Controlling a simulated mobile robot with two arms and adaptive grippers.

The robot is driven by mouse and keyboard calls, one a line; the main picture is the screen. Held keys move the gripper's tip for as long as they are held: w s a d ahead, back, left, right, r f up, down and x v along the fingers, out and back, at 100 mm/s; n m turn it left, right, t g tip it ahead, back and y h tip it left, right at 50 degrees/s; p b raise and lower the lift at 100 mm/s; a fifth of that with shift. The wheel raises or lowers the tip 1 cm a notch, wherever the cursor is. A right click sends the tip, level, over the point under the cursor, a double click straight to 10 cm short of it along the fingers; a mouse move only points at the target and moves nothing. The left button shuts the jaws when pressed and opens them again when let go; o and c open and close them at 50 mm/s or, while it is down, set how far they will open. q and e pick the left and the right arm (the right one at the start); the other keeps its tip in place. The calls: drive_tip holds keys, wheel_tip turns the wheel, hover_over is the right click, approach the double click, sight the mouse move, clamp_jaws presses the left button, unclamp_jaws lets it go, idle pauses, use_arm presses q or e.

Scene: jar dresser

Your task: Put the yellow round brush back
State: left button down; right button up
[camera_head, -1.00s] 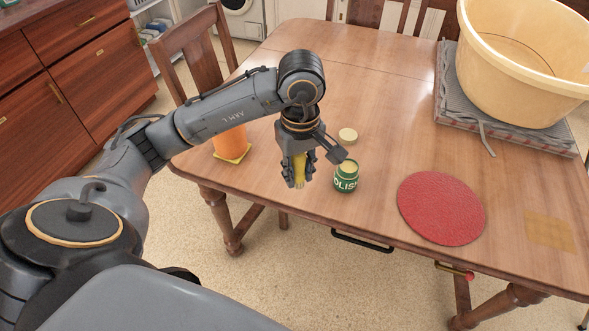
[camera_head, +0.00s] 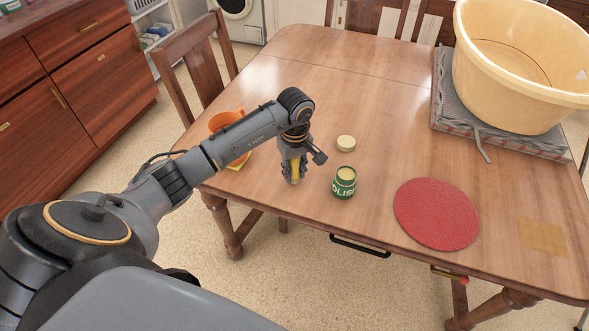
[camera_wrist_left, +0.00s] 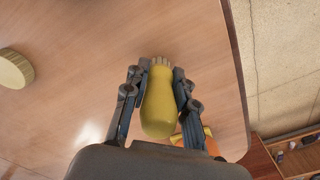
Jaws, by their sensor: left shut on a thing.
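The yellow round brush (camera_wrist_left: 158,103) is held between the two fingers of my left gripper (camera_wrist_left: 157,85), its pale bristle end pointing away from the wrist. In the head view my left gripper (camera_head: 293,172) is over the wooden table near its front edge, with part of the yellow brush (camera_head: 295,168) showing between the fingers. Whether the bristles touch the table is unclear. An orange cup (camera_head: 224,121) stands behind my left arm on a yellow mat (camera_head: 239,164), partly hidden. My right gripper is out of view.
An open green polish jar (camera_head: 344,184) stands just right of the gripper, its pale lid (camera_head: 346,143) behind it. A red round mat (camera_head: 437,213) lies further right. The table's middle is clear.

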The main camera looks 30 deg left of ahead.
use_arm(q)
drive_tip(key=shift+f, duration=0.25)
drive_tip(key=shift+f, duration=0.2)
drive_tip(key=c, duration=1.2)
unclamp_jaws()
drive_tip(key=shift+r, duration=0.1)
drive_tip(key=shift+o, duration=0.6)
